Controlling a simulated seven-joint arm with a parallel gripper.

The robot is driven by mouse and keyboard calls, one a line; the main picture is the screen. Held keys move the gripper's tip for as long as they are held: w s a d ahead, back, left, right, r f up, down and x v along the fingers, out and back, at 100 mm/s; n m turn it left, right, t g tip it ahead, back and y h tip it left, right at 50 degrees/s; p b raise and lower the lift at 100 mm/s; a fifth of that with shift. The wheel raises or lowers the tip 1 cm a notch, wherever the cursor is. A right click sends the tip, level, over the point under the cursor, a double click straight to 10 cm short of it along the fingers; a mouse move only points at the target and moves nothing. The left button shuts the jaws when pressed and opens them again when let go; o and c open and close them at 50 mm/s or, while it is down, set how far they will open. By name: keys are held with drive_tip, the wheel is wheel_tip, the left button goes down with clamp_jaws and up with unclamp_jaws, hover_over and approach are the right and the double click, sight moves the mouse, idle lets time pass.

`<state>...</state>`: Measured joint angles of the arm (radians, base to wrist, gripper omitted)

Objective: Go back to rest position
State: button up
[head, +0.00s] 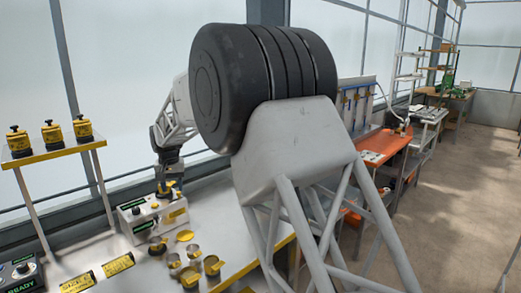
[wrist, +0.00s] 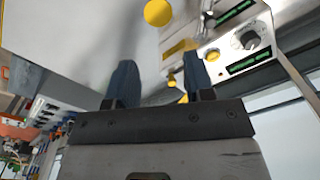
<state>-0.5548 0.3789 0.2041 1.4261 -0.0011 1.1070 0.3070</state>
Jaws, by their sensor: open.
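My gripper (head: 167,185) is in the head view at the left of centre, above or close to a white control box (head: 138,219) with green displays and a yellow label. My own arm links fill the middle of that view and hide part of the table. In the wrist view my gripper (wrist: 160,78) shows two blue fingers spread apart with nothing between them. The control box (wrist: 262,50) also shows there at the upper right, with a dial, green displays and a yellow button. I cannot tell from the head view how far the fingertips are from the box.
Several small metal cups and yellow lids stand on the white table (head: 220,200) beside the box. A raised shelf (head: 52,155) with yellow-and-black containers is at the left. Another control box (head: 20,272) is at the lower left. An orange bench (head: 385,143) stands behind my arm.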

drive_tip(key=s+d+r+m, duration=0.1)
drive_tip(key=s+d+r, duration=0.3)
drive_tip(key=s+d, duration=0.5)
drive_tip(key=s+d+r+t, duration=0.1)
drive_tip(key=s+d+r, duration=0.35)
drive_tip(key=d, duration=0.85)
drive_tip(key=s+d+r+m, duration=0.1)
drive_tip(key=s+d+r, duration=0.2)
drive_tip(key=s+d, duration=0.6)
drive_tip(key=s+d+f, duration=0.2)
drive_tip(key=s+d, duration=0.4)
drive_tip(key=s, duration=0.3)
drive_tip(key=s+d+f+t, duration=0.1)
drive_tip(key=s+d+f, duration=0.1)
drive_tip(key=s+d, duration=0.4)
drive_tip(key=s+d+f+m, duration=0.1)
drive_tip(key=s+d+f, duration=0.2)
drive_tip(key=s+d, duration=0.4)
drive_tip(key=s, duration=0.6)
